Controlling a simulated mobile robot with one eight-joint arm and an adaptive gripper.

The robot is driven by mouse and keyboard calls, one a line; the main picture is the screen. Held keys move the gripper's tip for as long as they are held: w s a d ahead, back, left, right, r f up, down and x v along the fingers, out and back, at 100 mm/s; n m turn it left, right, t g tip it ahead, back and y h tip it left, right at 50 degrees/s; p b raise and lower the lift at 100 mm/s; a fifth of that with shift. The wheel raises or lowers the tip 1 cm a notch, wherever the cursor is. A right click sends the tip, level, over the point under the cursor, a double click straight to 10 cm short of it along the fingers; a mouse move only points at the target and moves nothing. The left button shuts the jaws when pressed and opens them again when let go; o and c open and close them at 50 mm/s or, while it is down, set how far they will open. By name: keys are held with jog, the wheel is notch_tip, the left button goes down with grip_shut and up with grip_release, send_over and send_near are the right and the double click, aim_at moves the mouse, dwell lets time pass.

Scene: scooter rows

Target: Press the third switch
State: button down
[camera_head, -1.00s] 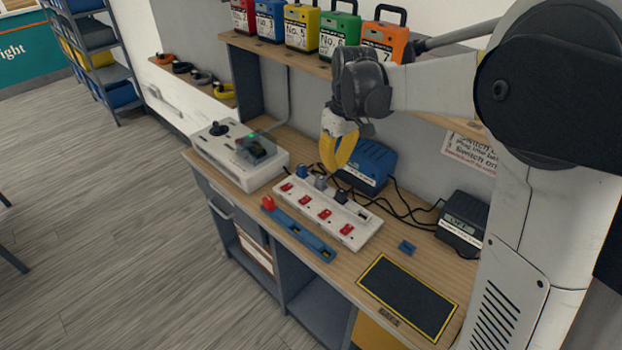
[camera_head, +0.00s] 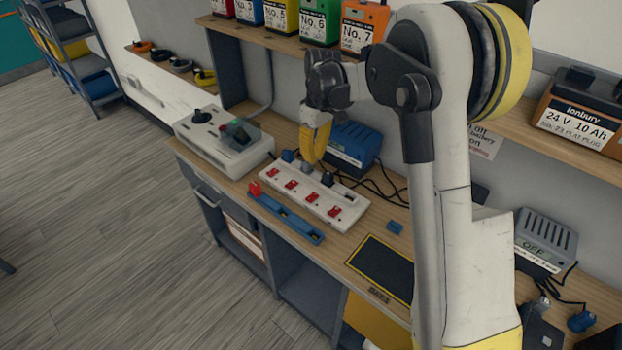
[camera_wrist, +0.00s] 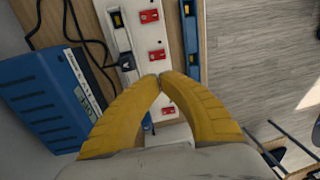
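A white power strip (camera_head: 345,205) lies on the wooden bench, with a row of several red rocker switches along its front side. Counted from the left in the head view, the third switch (camera_head: 312,197) is right of the middle. Blue, grey and dark plugs (camera_head: 327,179) sit along its back side. My gripper (camera_head: 310,162) points down with yellow fingers over the strip's left half, close to the grey plug. In the wrist view the fingertips (camera_wrist: 160,77) meet with nothing between them, over the strip near a red switch (camera_wrist: 157,54). Contact cannot be told; the fingers hide part of the strip.
A blue charger (camera_head: 352,146) stands close behind the strip, with loose black cables beside it. A blue bar (camera_head: 290,220) with a red end lies in front. A white control box (camera_head: 222,150) stands left, a dark mat (camera_head: 382,265) right. A shelf (camera_head: 270,43) overhangs behind.

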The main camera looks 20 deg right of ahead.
aim_at(309, 197)
jog(key=f+b, duration=0.1)
jog(key=f, duration=0.3)
jog(key=a+f+b, duration=0.1)
jog(key=f+b, duration=0.1)
jog(key=f, duration=0.3)
jog(key=s+f+b, duration=0.1)
jog(key=f+b, duration=0.1)
jog(key=f, duration=0.2)
jog(key=shift+a+f, duration=0.15)
jog(key=shift+s+a+f+t+h, duration=0.2)
jog(key=shift+f+t+h, duration=0.1)
jog(key=shift+f+h, duration=0.2)
jog(key=shift+w, duration=0.15)
jog(key=shift+w+d+r, duration=0.1)
jog(key=shift+w+d, duration=0.3)
jog(key=shift+d, duration=0.25)
jog(key=shift+r, duration=0.1)
notch_tip(309, 197, up, 12)
jog(key=shift+d, duration=0.1)
